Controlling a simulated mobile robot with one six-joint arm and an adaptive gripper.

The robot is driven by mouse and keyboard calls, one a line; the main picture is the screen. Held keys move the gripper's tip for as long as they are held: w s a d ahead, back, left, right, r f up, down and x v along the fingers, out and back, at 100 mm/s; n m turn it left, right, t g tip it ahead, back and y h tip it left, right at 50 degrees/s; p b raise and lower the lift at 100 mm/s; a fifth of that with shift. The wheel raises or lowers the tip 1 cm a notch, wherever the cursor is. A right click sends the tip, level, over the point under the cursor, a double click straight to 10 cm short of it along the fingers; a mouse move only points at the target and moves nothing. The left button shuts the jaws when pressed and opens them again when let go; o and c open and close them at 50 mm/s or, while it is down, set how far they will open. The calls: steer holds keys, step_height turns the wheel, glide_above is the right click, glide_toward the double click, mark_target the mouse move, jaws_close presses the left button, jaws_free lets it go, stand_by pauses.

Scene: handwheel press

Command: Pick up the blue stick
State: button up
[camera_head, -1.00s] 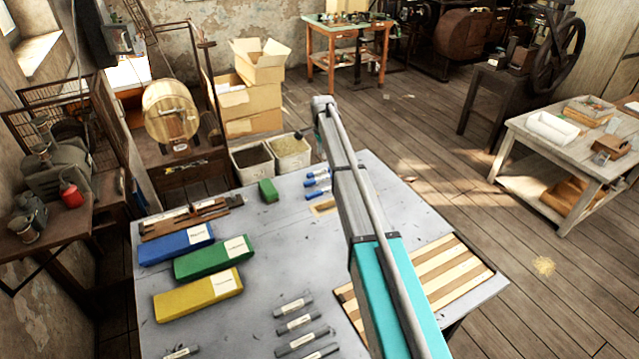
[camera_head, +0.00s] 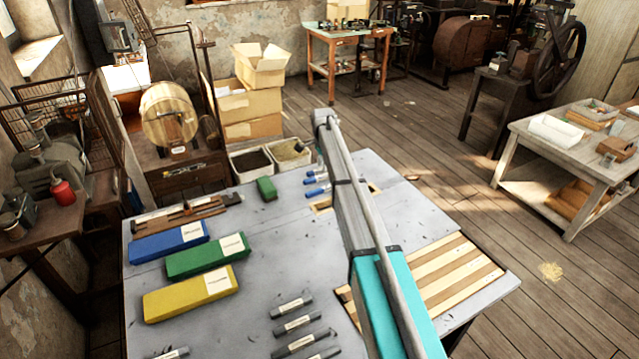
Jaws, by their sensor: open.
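Small blue sticks with pale labels lie side by side on the grey table (camera_head: 240,310), just left of my arm. One blue stick (camera_head: 317,191) lies nearest, and another blue stick (camera_head: 316,180) lies just behind it. Their right ends are close to or behind my arm, so I cannot tell their full length. My arm rises from the bottom of the picture to a joint beyond the sticks. My gripper does not show; it is hidden by or beyond the arm.
Blue (camera_head: 170,243), green (camera_head: 208,256) and yellow (camera_head: 190,293) labelled blocks lie on the table's left. Several grey sticks (camera_head: 297,324) lie at the front. A small green block (camera_head: 266,189) sits near the back edge, and a striped wooden board (camera_head: 450,272) at right.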

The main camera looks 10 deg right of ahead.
mark_target(323, 176)
steer(key=shift+f, duration=0.15)
stand_by(0.3)
steer(key=shift+w+d+f+b, duration=0.1)
steer(key=shift+d+f+b, duration=0.05)
steer(key=shift+f+b, duration=2.5)
steer(key=shift+r, duration=0.1)
jaws_close()
